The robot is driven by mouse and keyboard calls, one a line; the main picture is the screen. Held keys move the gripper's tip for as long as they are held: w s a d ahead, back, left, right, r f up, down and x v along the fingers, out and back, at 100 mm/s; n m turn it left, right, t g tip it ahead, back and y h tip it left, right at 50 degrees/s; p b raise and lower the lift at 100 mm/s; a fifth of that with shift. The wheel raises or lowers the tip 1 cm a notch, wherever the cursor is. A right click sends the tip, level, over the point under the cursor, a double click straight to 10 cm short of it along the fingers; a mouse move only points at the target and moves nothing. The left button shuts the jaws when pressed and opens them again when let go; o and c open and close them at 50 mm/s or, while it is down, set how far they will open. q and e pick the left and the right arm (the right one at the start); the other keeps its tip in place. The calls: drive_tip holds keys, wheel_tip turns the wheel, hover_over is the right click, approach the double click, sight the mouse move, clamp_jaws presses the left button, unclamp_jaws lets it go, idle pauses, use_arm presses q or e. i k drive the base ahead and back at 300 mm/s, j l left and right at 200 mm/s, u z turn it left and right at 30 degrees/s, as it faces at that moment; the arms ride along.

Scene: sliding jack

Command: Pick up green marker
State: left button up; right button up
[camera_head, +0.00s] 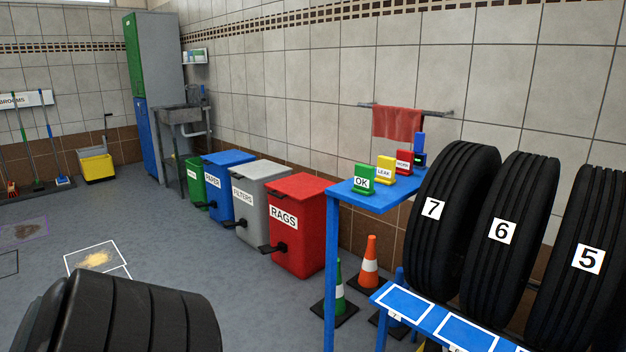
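The green marker (364,179), labelled OK, stands upright at the front left of a small blue table (345,197). A yellow marker (385,170) labelled LEAK and a red marker (404,162) stand behind it in a row towards the right. Nothing touches the green marker from the front. Neither of my grippers shows in the head view, so I cannot see what they hold.
A black, grooved, tyre-like object (125,318) fills the lower left. Large tyres numbered 7 (455,220), 6 (500,235) and 5 (585,265) stand right of the table. An orange cone (369,265) and a green cone (339,290) stand below it. Red bin (298,230) is left.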

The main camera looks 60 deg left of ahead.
sight(364, 177)
drive_tip(key=u, duration=1.65)
